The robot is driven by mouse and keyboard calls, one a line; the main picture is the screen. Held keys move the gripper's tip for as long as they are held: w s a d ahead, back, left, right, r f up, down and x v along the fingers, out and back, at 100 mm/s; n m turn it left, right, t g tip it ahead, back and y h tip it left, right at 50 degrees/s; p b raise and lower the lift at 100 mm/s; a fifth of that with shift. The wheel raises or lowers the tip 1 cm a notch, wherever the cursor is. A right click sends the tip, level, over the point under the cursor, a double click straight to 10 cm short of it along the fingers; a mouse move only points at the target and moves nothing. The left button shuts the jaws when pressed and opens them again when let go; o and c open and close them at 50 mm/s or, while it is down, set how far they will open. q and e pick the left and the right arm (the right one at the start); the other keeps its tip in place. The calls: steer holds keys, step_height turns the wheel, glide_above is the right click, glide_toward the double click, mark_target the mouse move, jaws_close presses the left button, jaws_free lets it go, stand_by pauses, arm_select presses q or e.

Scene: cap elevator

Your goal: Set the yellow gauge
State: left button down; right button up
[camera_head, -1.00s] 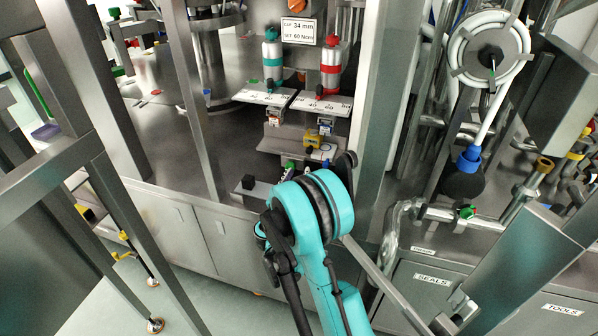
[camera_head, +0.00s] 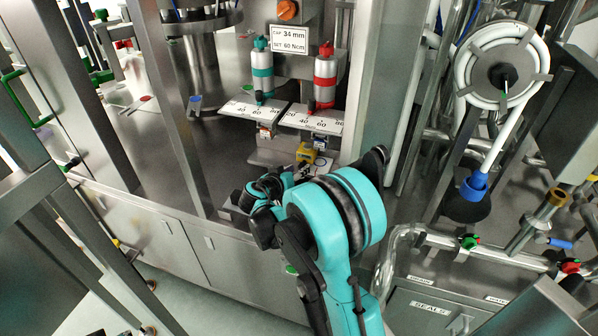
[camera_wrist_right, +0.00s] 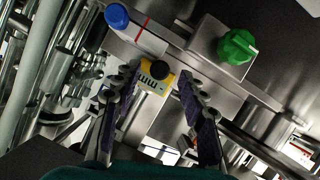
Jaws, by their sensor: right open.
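The yellow gauge (camera_head: 310,155) is a small yellow block on the metal shelf below the two scale plates in the head view. In the right wrist view, the yellow gauge (camera_wrist_right: 159,81) shows a black knob and a white label reading "mm". My right gripper (camera_wrist_right: 158,76) is open, its two fingers showing on either side of the gauge in that picture; I cannot tell how far off it is. In the head view, my right gripper (camera_head: 262,196) is in front of and to the left of the gauge, partly hidden by my arm. My left gripper is not in view.
A steel post (camera_head: 388,85) rises right of the shelf. The right wrist view shows a green knob (camera_wrist_right: 237,46) and a blue knob (camera_wrist_right: 117,16) near the gauge.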

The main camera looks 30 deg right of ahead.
steer(key=shift+w+d+f, duration=0.25)
steer(key=shift+w+d, duration=0.1)
steer(key=shift+d, duration=0.2)
jaws_close()
steer(key=shift+s+d, duration=0.8)
steer(key=shift+s, duration=0.2)
steer(key=shift+s+d, duration=0.8)
steer(key=shift+s, duration=0.15)
jaws_free()
steer(key=shift+a, duration=0.1)
